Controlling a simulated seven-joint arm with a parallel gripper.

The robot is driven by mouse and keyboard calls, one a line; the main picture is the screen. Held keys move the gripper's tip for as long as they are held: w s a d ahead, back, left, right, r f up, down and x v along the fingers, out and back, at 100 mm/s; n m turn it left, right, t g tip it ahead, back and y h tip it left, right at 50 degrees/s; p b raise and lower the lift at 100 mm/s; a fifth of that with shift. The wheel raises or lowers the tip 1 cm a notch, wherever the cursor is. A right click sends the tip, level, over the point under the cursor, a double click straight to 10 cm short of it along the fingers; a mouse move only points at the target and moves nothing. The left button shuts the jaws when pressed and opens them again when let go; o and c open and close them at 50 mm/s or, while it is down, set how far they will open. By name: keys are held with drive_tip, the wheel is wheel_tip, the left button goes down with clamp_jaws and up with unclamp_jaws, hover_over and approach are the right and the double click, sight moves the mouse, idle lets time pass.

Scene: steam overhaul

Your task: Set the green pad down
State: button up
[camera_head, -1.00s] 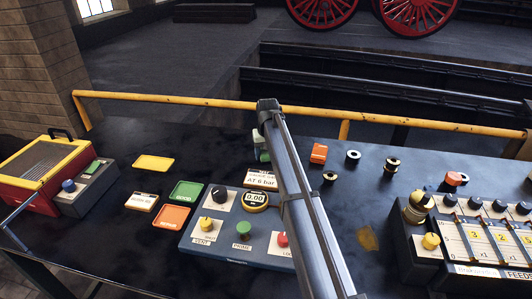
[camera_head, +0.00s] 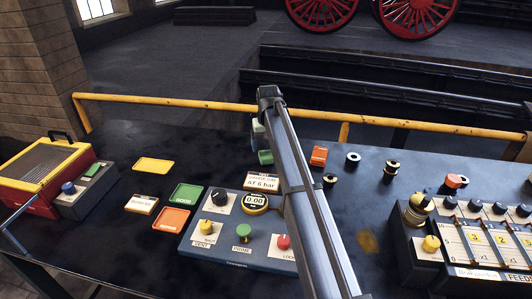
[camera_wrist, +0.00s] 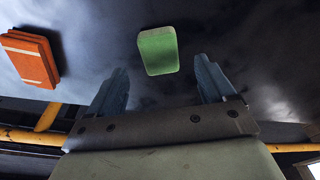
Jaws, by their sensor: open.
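The green pad (camera_wrist: 158,51) lies on the dark bench top in the wrist view, out beyond my fingertips and roughly between their lines. My gripper (camera_wrist: 165,85) is open, with one finger on each side and a clear gap; nothing is held. In the head view the green pad (camera_head: 265,157) shows at the left edge of my arm, partly hidden by it. My gripper's pale body (camera_head: 258,133) peeks out behind the arm there, and its fingertips are not clear.
An orange block (camera_wrist: 30,58) sits beside the pad and also shows right of my arm (camera_head: 318,155). Black rings (camera_head: 353,159) stand farther right. The gauge panel (camera_head: 222,247) is nearer, with a green tray (camera_head: 187,194) left of it. A yellow rail (camera_head: 190,100) runs behind.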

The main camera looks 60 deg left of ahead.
sight(267, 157)
wheel_tip(267, 157, up, 6)
drive_tip(key=shift+s+d+r, duration=0.15)
drive_tip(key=shift+s+d, duration=0.05)
drive_tip(key=shift+d, duration=0.25)
idle(0.3)
